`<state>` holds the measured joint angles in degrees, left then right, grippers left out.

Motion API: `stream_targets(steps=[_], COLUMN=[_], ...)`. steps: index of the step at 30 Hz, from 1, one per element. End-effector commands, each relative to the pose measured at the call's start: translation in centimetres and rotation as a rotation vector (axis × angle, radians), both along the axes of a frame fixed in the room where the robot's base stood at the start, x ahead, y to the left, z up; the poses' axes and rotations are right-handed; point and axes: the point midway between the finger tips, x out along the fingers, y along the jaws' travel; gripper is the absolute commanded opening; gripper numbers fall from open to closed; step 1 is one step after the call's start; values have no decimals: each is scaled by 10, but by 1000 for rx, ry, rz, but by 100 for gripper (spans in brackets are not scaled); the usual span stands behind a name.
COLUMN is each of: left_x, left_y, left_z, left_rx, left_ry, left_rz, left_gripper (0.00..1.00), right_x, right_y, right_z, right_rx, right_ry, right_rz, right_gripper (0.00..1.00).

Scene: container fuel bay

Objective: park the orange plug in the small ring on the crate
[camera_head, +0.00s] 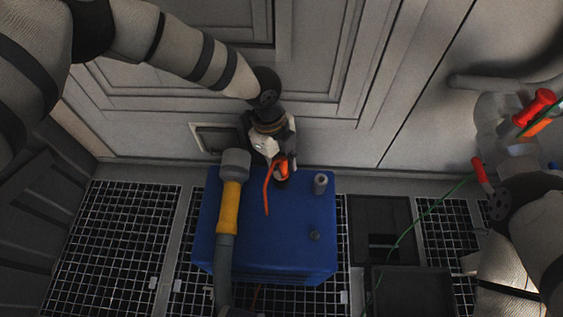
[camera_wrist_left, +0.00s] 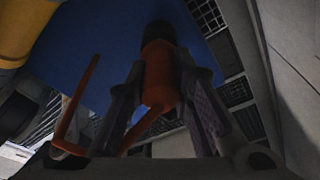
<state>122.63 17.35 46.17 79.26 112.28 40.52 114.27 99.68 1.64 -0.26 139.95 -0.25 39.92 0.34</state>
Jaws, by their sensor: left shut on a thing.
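My left gripper (camera_head: 280,168) is shut on the orange plug (camera_head: 283,172) above the back part of the blue crate (camera_head: 262,250). In the left wrist view the orange plug (camera_wrist_left: 159,75) sits between the two fingers, with a black cylindrical part (camera_wrist_left: 160,36) at its far end against the blue top. I cannot tell whether that black part is the plug's tip or the small ring, nor whether the plug touches the crate. A thin orange strap (camera_head: 266,194) hangs beside the gripper and shows in the left wrist view (camera_wrist_left: 76,105). My right gripper is not clearly visible.
A yellow-sleeved hose with a grey head (camera_head: 230,205) lies over the crate's left side. A grey cylinder (camera_head: 320,184) stands at its back right, and a small dark knob (camera_head: 314,235) lies nearer. Red handles (camera_head: 536,106) and a green cable (camera_head: 428,212) are at right.

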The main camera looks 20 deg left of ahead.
Motion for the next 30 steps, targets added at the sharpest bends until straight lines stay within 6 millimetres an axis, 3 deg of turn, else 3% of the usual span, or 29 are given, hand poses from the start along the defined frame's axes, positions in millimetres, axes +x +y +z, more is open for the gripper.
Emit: stream_targets(steps=[9,10,13,23,26,30], left_x=[0,0,0,0,3,6], left_y=[0,0,0,1,4,11], left_z=[-11,-11,-10,-7,10,49], left_rx=[0,0,0,0,-2,-2], left_ry=[1,0,0,0,-4,-3], left_rz=[0,0,0,0,1,2], left_gripper=[0,24,45,45,45,45], right_x=[-1,-1,-1,-1,-1,-1], right_y=[0,0,0,0,0,0], right_z=[-4,-4,-3,-3,-3,-3], right_rx=[0,0,0,0,0,0], right_ry=[4,5,4,4,4,4], right_rz=[0,0,0,0,0,0], right_gripper=[0,0,0,0,0,0])
